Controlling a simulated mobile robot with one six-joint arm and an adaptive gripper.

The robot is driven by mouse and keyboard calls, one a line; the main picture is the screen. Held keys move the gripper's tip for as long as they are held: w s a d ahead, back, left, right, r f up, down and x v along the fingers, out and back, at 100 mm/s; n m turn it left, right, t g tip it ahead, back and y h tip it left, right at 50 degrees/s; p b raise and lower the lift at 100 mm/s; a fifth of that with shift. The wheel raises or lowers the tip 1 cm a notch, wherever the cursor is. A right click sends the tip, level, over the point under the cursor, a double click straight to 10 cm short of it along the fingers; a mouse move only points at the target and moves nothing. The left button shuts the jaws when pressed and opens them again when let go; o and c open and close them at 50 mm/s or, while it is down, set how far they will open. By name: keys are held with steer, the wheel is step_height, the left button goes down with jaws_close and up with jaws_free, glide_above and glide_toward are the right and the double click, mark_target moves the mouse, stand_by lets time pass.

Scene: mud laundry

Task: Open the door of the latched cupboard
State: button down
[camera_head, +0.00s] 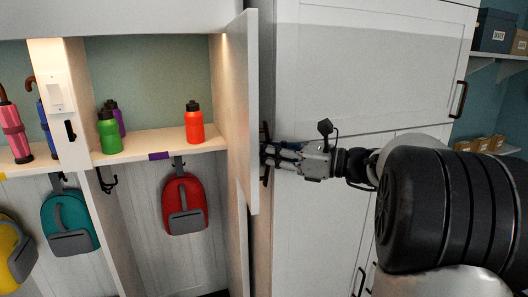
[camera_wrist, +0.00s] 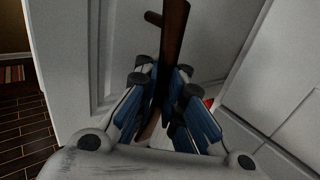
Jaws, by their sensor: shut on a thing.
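My gripper (camera_head: 268,155) reaches left from the arm, just right of a white upright panel (camera_head: 240,110) that stands almost edge-on in the head view. It is shut on a dark brown bar handle (camera_wrist: 172,45), which passes between the blue-padded fingers in the wrist view. In the head view only dark ends of the handle (camera_head: 265,132) show around the fingers. A white moulded door face (camera_wrist: 75,50) lies behind the handle in the wrist view.
Open cubbies at left hold a red bottle (camera_head: 194,122), a green bottle (camera_head: 110,132) and hanging backpacks, one red (camera_head: 185,203). A tall white cupboard front (camera_head: 370,70) with a dark handle (camera_head: 458,98) stands behind my arm. Wooden floor (camera_wrist: 25,135) shows at left in the wrist view.

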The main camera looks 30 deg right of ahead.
steer(key=shift+a+f, duration=0.1)
steer(key=shift+f, duration=0.05)
steer(key=c, duration=2.1)
jaws_free()
steer(key=shift+o, duration=1.3)
steer(key=shift+s, duration=0.25)
steer(key=shift+o, duration=0.7)
steer(key=shift+w, duration=0.15)
steer(key=v, duration=1.2)
